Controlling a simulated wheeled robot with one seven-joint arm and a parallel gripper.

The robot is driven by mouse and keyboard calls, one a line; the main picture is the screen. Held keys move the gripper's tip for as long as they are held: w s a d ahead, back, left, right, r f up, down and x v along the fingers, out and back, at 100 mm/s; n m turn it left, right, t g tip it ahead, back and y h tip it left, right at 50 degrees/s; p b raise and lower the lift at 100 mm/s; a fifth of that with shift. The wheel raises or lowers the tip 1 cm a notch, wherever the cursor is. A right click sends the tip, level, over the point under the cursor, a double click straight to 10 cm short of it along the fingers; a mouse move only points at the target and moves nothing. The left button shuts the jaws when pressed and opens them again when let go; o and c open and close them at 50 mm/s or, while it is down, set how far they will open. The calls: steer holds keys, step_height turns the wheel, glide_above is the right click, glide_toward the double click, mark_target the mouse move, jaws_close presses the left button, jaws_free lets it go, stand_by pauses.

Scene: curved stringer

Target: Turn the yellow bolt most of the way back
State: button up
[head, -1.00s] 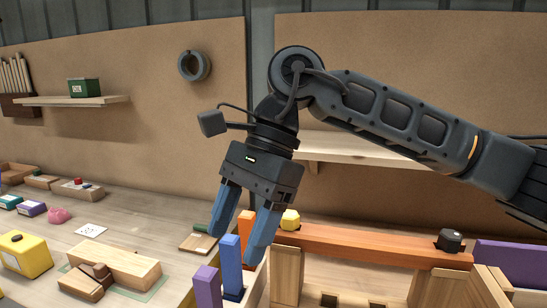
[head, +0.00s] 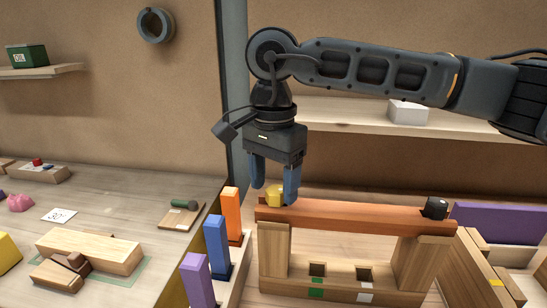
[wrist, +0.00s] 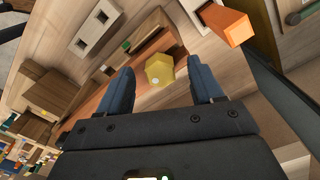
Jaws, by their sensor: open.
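The yellow bolt (head: 274,195) stands at the left end of the reddish-brown beam (head: 345,218), which lies across wooden supports. It is a faceted yellow head, and it also shows in the wrist view (wrist: 160,70). My gripper (head: 275,193) is open above the beam's left end, pointing down. In the head view its fingers stand on either side of the yellow bolt. In the wrist view the yellow bolt lies between and a little beyond the fingertips (wrist: 157,80); I see no contact. A black bolt (head: 436,207) stands at the beam's right end.
Orange (head: 231,213), blue (head: 217,246) and purple (head: 197,280) upright blocks stand in a holder left of the beam; the orange one is close to my gripper. A purple panel (head: 497,228) stands right. A shelf (head: 355,117) with a white box (head: 408,112) is behind.

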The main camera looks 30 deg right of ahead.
steer(key=shift+f, duration=0.55)
jaws_close()
steer(key=shift+f, duration=0.1)
steer(key=shift+f+n+b, duration=0.1)
steer(key=shift+n+b, duration=1.1)
steer(key=n+b, duration=0.1)
steer(key=n, duration=0.1)
steer(key=shift+s+d+n, duration=0.1)
steer(key=shift+n, duration=0.2)
steer(key=n, duration=0.1)
steer(key=n+b, duration=0.1)
steer(key=n, duration=0.1)
steer(key=shift+s+r, duration=0.1)
steer(key=shift+r, duration=0.3)
